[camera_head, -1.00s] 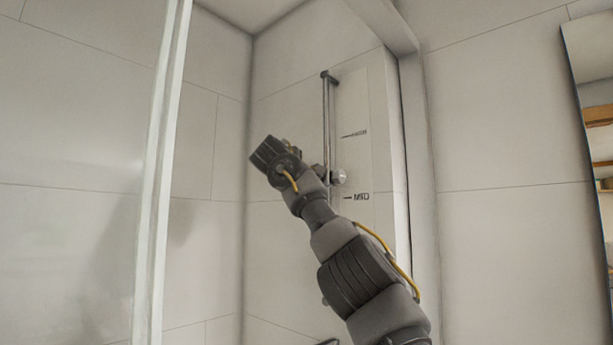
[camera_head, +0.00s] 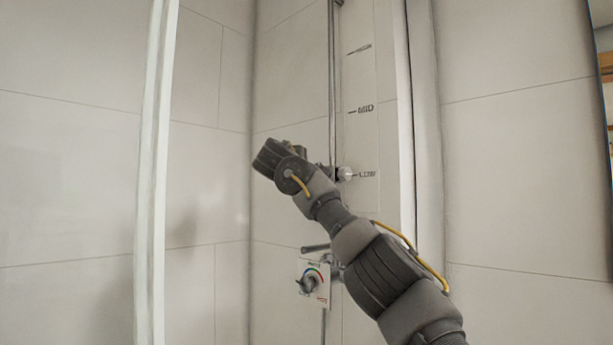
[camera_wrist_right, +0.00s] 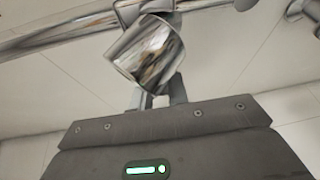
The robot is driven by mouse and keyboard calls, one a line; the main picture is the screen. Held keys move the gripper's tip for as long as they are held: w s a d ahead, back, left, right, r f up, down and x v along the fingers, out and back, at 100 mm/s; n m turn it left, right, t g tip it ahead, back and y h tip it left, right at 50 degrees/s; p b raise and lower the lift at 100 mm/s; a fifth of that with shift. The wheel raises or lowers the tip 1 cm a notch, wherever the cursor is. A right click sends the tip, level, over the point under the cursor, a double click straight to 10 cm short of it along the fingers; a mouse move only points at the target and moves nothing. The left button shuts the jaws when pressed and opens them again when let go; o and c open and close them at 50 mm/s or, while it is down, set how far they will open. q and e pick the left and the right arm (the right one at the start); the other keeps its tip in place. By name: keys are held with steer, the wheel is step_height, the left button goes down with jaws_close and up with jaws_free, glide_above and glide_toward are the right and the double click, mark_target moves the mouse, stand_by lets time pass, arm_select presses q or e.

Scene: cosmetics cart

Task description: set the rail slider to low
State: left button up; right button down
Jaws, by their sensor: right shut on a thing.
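The chrome vertical rail (camera_head: 332,70) runs up the shower wall, beside a pale scale strip (camera_head: 362,140) with a top mark, MID and a lowest label that reads like LOW. The slider knob (camera_head: 344,174) sits level with that lowest mark. My right arm comes in from the lower right and hides much of the slider and the gripper in the head view. In the right wrist view my right gripper (camera_wrist_right: 160,98) is shut on the chrome slider (camera_wrist_right: 147,52), whose shiny cylinder fills the top middle. My left gripper is not in view.
A shower control with a coloured dial (camera_head: 313,282) is on the wall below the slider, close to my right arm. A glass panel with a pale frame (camera_head: 158,150) stands to the left. The right wall is bare.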

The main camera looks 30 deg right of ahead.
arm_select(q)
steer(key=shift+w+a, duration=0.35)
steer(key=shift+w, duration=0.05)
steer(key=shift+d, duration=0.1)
arm_select(e)
steer(key=c, duration=1.7)
jaws_free()
steer(key=shift+c, duration=0.2)
steer(key=o, duration=0.4)
steer(key=shift+s+r, duration=0.1)
steer(key=shift+s, duration=0.15)
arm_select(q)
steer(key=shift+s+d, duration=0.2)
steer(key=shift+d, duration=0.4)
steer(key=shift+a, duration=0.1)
arm_select(e)
steer(key=shift+w+a, duration=0.1)
